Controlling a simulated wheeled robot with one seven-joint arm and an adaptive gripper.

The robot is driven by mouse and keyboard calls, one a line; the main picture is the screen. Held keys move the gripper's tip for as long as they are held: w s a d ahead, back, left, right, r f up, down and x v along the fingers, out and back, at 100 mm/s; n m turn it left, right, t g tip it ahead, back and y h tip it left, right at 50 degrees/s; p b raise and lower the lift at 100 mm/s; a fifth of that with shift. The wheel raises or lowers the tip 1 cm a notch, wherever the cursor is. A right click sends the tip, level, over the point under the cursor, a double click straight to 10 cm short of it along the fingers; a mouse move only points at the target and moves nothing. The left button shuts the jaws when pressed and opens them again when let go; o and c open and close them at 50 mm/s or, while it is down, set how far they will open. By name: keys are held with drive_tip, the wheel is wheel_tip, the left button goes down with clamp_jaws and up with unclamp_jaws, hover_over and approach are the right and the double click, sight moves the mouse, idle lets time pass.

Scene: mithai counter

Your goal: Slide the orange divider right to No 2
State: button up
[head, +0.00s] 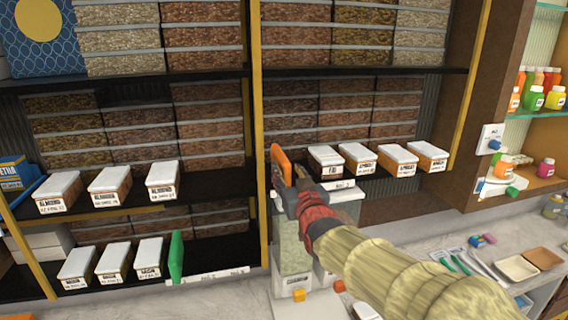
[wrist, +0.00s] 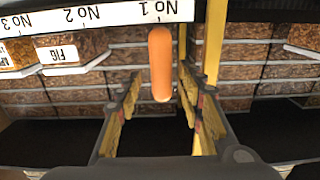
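The orange divider (head: 281,163) stands upright at the left end of the middle shelf's right bay, close to the yellow post. In the wrist view the shelf's label strip shows upside down, and the orange divider (wrist: 160,65) is at the No 1 mark (wrist: 157,9). The No 2 mark (wrist: 80,16) lies to its left there. My gripper (wrist: 162,82) is open, with a finger on each side of the divider and a visible gap to both. In the head view my gripper (head: 284,182) is at the divider, partly hidden by my wrist.
The FIG box (head: 326,160) and several white-lidded boxes stand right of the divider; the FIG box (wrist: 65,50) also shows in the wrist view. The yellow post (head: 258,130) is close on the left. A green divider (head: 176,257) stands on the lower left shelf.

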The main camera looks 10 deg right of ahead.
drive_tip(key=shift+w+a+p, duration=0.15)
drive_tip(key=shift+w+p, duration=0.4)
drive_tip(key=shift+w, duration=2.2)
drive_tip(key=shift+c, duration=1)
drive_tip(key=c, duration=0.7)
clamp_jaws()
